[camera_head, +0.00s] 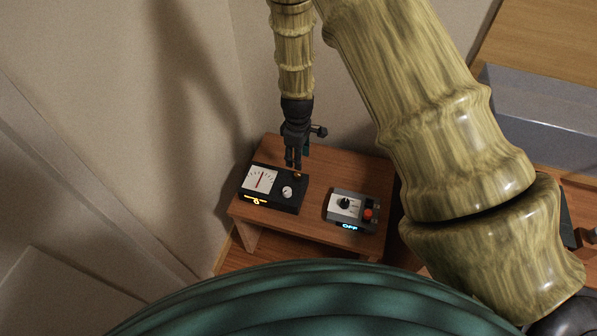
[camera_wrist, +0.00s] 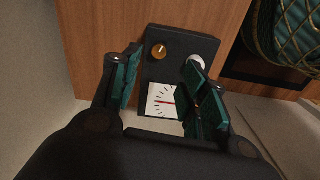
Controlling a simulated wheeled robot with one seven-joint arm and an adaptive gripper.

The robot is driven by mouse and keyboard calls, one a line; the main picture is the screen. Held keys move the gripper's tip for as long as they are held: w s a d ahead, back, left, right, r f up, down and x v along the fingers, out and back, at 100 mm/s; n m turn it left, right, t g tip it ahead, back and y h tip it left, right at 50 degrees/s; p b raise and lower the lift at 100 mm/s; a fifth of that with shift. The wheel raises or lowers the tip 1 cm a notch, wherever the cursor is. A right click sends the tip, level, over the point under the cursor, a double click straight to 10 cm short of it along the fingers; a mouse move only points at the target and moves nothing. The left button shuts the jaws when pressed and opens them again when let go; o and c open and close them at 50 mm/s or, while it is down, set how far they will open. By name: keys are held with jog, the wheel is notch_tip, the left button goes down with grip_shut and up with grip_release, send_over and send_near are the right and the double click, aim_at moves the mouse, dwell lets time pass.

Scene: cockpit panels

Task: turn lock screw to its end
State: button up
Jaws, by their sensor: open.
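A black panel box (camera_head: 284,203) with a white gauge face and red needle (camera_head: 261,179) sits on the wooden table. A small brass screw-like knob (camera_head: 298,175), likely the lock screw, is at its back right corner. In the wrist view this knob (camera_wrist: 158,51) is orange with a pale slot mark. A white knob (camera_head: 287,191) is on the same panel; in the wrist view it is partly behind a finger (camera_wrist: 195,61). My gripper (camera_head: 293,165) points down just above the brass knob. In the wrist view my gripper (camera_wrist: 163,65) is open, with the brass knob between its teal-padded fingers, apparently untouched.
A second grey panel box (camera_head: 352,209) with a dark knob, a red button and a lit "OFF" display stands to the right on the table (camera_head: 330,165). Walls are close behind and left of the table. A grey box (camera_head: 540,110) is at the far right.

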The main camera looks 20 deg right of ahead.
aim_at(298, 174)
notch_tip(298, 174, down, 9)
jog(key=shift+f, duration=0.1)
dwell(0.4)
jog(key=shift+c, duration=0.2)
grip_shut()
jog(key=shift+d, duration=0.15)
